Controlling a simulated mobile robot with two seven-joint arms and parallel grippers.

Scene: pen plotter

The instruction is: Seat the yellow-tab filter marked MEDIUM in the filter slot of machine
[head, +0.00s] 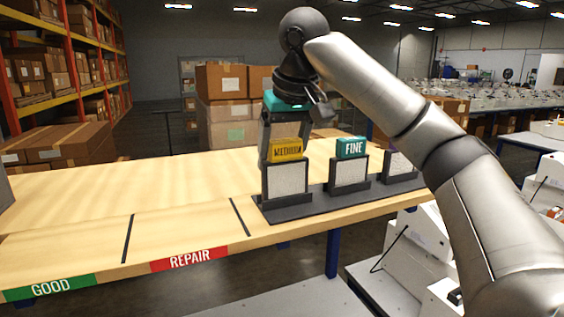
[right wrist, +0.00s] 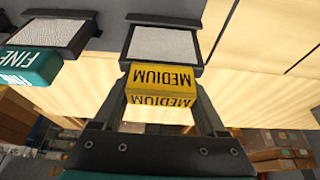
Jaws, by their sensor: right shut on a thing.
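The yellow-tab filter marked MEDIUM (head: 287,150) stands upright in the leftmost holder of a dark rack (head: 310,207) on the wooden table. Its pale mesh panel shows below the tab. My right gripper (head: 283,143) reaches down from above and is shut on the yellow tab. In the right wrist view the MEDIUM filter (right wrist: 160,78) sits between the two fingers of my right gripper (right wrist: 163,95). My left gripper is not in view. The machine's filter slot cannot be made out.
A teal-tab FINE filter (head: 351,147) stands beside it in the rack, with another filter (head: 399,163) partly behind my right arm. The table's left part (head: 90,195) is clear, with GOOD (head: 50,287) and REPAIR (head: 189,259) labels on its front edge. White machines (head: 420,235) stand at lower right.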

